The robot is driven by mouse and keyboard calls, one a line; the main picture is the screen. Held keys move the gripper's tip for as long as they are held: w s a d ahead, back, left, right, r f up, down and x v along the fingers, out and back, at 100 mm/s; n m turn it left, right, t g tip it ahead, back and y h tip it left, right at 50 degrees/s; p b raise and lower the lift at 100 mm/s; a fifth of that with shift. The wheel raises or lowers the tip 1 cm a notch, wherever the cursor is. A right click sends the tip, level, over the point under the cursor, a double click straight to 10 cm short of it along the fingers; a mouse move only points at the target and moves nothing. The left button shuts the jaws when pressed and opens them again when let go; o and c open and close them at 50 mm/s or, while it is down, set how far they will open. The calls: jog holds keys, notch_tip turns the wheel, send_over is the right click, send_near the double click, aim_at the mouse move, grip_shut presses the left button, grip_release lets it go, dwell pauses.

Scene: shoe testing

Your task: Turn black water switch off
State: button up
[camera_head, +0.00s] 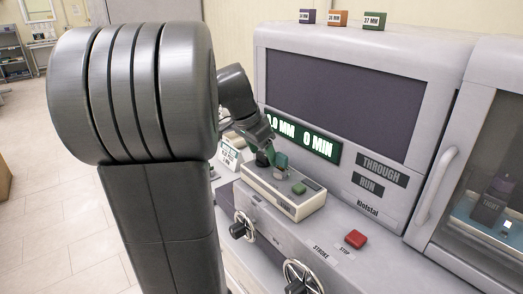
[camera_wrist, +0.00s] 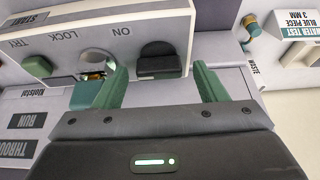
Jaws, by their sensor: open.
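The black switch (camera_wrist: 159,62) sits on the light control box (camera_wrist: 60,45) in the wrist view, beside the lettering ON. My gripper (camera_wrist: 160,76) is open, with one green finger to the left of the switch and one to the right. Nothing is held, and both fingers look apart from the switch. In the head view my gripper (camera_head: 271,157) is over the left part of the control box (camera_head: 285,196), and the switch is hidden there by my gripper.
A round lock (camera_wrist: 97,63) sits close to the left finger, and a green button (camera_wrist: 37,66) is further left. In the head view a red button (camera_head: 355,239) and handwheels (camera_head: 302,274) are below the box. The display screen (camera_head: 340,90) rises behind.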

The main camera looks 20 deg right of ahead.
jog(key=shift+s, duration=0.1)
jog(key=c, duration=1)
jog(key=shift+n, duration=0.4)
jog(key=n, duration=0.2)
jog(key=n+t, duration=0.1)
jog(key=shift+s+r+n+t+y, duration=0.1)
jog(key=shift+n+t+y, duration=0.2)
jog(key=shift+n+y, duration=0.1)
jog(key=n+t+y+p, duration=0.1)
jog(key=n, duration=0.3)
jog(key=shift+d, duration=0.15)
jog(key=n+y, duration=0.1)
jog(key=n, duration=0.1)
jog(key=n+y+p, duration=0.1)
jog(key=n, duration=0.1)
jog(key=shift+d+n+t, duration=0.15)
jog(key=shift+n+t, duration=0.15)
jog(key=shift+n, duration=0.1)
jog(key=shift+n+y+p, duration=0.3)
jog(key=shift+n+y, duration=0.6)
jog(key=shift+n, duration=1.4)
